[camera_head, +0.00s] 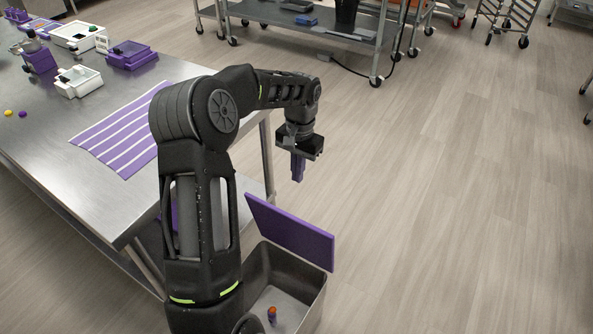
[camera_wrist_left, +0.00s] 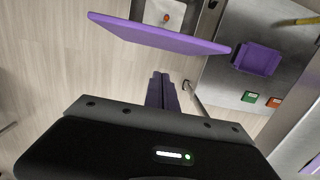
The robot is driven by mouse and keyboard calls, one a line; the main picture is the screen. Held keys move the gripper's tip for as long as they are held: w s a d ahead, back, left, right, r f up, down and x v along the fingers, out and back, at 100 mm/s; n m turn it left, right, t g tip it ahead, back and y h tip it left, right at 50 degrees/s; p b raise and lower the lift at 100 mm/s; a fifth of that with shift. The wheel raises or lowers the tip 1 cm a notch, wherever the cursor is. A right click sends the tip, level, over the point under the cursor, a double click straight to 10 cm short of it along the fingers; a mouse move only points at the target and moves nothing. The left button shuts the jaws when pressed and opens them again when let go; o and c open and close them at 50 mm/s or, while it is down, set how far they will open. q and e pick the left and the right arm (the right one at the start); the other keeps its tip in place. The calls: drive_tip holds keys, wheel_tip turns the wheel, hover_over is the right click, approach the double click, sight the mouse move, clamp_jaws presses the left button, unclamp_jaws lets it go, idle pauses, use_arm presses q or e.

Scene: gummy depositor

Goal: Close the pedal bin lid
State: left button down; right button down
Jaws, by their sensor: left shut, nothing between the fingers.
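The grey pedal bin (camera_head: 318,306) stands on the floor beside the steel table, at the bottom middle of the head view. Its purple lid (camera_head: 291,232) stands raised and tilted at the bin's far edge, and the bin is open. A small orange and blue item (camera_head: 272,315) is inside the bin. My left gripper (camera_head: 298,180) is shut and empty, pointing down, above and beyond the raised lid, apart from it. In the left wrist view the shut fingers (camera_wrist_left: 162,92) show below the lid (camera_wrist_left: 160,34), with part of the bin (camera_wrist_left: 178,14) behind it. My right gripper is not in view.
The steel table (camera_head: 60,165) on the left holds a purple striped mat (camera_head: 118,132), white and purple trays and small parts. A wheeled steel shelf cart (camera_head: 330,38) stands at the back.

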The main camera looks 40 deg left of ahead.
use_arm(q)
drive_tip(key=s+f, duration=0.4)
drive_tip(key=f, duration=0.4)
drive_tip(key=shift+s+d+p, duration=0.2)
drive_tip(key=shift+p, duration=0.2)
